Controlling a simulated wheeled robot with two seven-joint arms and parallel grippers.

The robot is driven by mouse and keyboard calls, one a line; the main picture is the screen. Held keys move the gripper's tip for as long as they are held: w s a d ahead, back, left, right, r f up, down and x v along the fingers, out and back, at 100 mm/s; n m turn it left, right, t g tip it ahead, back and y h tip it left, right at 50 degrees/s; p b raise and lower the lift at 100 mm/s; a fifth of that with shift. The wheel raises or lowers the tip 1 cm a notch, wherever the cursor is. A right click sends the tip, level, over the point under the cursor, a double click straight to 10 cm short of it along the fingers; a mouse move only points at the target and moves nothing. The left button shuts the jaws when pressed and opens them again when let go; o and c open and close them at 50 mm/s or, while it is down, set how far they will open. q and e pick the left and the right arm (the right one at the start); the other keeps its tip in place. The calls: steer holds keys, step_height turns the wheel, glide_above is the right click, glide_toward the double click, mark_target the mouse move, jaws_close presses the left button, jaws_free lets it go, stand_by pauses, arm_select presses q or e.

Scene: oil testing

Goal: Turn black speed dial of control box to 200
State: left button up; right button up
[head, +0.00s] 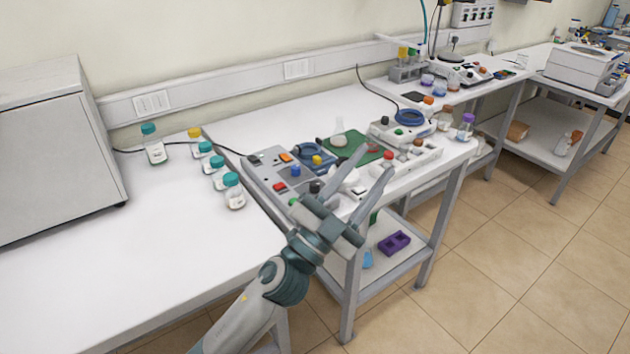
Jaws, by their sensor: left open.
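A grey control box (268,180) with colored buttons and knobs sits on the white table in the middle of the head view. A small black dial (316,187) shows near its front right, close behind my left gripper; I cannot tell for certain that it is the speed dial, and no scale or number is readable. My left gripper (376,160) is open and empty, its two fingers pointing away over the table's front edge. It is apart from the dial, and its arm comes up from the bottom. The gripper hides part of the equipment behind it. My right gripper is not in view.
Several teal-capped bottles (234,191) stand left of the box. A green mat (352,146) and another device (402,131) lie behind and right of it. A large grey cabinet (50,150) fills the left. The left table's front is clear.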

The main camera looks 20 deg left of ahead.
arm_select(q)
steer(key=s+d+m+g+h, duration=0.4)
steer(key=d+m+g+h, duration=0.3)
steer(key=d+m+g, duration=1.05)
steer(key=w+a+f+m+y, duration=0.5)
steer(key=w+a+f+y, duration=0.4)
steer(key=a+y, duration=0.4)
steer(key=w+a+r+n+y, duration=0.2)
steer(key=w+a+r+y, duration=0.1)
steer(key=a, duration=0.5)
steer(key=w+a+r+n+y, duration=0.2)
steer(key=w+a+r+y, duration=0.1)
steer(key=a, duration=0.6)
steer(key=shift+w+a+r+t+y, duration=0.3)
steer(key=shift+r+y, duration=0.3)
steer(key=shift+y, duration=0.5)
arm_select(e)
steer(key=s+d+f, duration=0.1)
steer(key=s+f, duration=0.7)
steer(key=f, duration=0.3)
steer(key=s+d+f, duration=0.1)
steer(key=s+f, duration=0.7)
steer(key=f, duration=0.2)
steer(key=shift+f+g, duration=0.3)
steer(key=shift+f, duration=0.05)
arm_select(q)
steer(key=shift+f+n, duration=0.1)
steer(key=shift+n, duration=0.15)
